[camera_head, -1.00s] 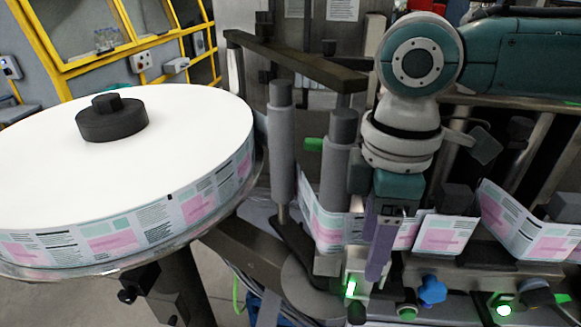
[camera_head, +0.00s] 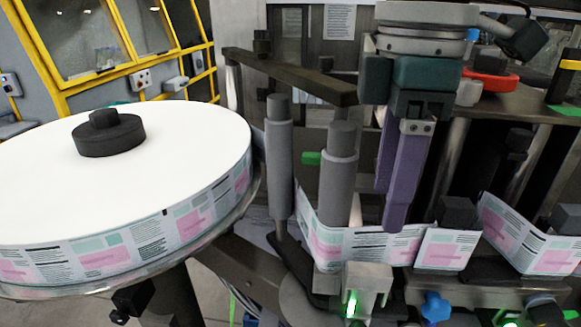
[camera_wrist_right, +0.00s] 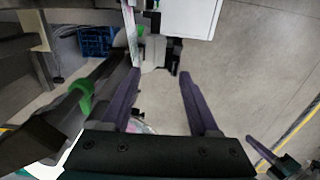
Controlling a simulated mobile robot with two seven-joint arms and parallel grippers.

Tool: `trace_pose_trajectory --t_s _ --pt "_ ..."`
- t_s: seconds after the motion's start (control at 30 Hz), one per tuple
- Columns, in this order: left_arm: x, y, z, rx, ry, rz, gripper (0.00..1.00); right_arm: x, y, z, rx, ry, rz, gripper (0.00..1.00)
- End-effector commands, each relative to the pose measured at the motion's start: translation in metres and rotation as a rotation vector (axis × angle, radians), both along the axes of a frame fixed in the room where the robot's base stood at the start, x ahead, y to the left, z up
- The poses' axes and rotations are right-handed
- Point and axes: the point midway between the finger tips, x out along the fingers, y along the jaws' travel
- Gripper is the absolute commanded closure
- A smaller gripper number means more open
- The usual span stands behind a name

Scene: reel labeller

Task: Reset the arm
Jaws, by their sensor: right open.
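My right gripper (camera_head: 389,210) hangs with its purple fingers pointing down in front of the labeller, near the label web. In the right wrist view the two fingers of the right gripper (camera_wrist_right: 160,75) are apart with nothing between them. The label web (camera_head: 367,246), printed in pink and green, runs from the reel past grey rollers. In the head view the fingertips overlap the upper edge of the web; I cannot tell whether they touch it.
A large white label reel (camera_head: 190,150) with a black hub (camera_head: 109,137) fills the left. Upright grey rollers (camera_head: 339,180) stand beside the right gripper, under a dark bar (camera_head: 290,75). A blue knob (camera_head: 435,306) sits below. A blue crate (camera_wrist_right: 96,42) is on the floor.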

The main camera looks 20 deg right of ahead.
Motion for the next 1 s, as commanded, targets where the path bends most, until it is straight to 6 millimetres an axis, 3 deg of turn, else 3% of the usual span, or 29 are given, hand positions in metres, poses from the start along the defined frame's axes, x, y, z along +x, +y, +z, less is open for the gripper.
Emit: trace_pose_trajectory --t_s 0.47,0.57,0.8,0.9,1.0 --pt "0.0 -0.002 0.0 -0.007 0.0 0.005 1.0 -0.002 0.006 -0.005 0.008 -0.001 0.009 0.39" --pt "0.0 -0.002 0.0 -0.007 0.0 0.004 1.0 -0.009 0.024 -0.021 0.036 -0.017 0.029 0.39" --pt "0.0 -0.001 0.0 -0.003 0.0 0.002 1.0 -0.043 0.095 -0.068 0.217 -0.12 -0.026 0.39" --pt "0.0 0.0 0.0 0.0 0.0 0.0 1.0 -0.058 0.111 -0.079 0.291 -0.165 -0.135 0.39" --pt "0.0 0.0 0.0 0.001 0.0 -0.001 1.0 -0.074 0.113 -0.087 0.332 -0.202 -0.281 0.39"
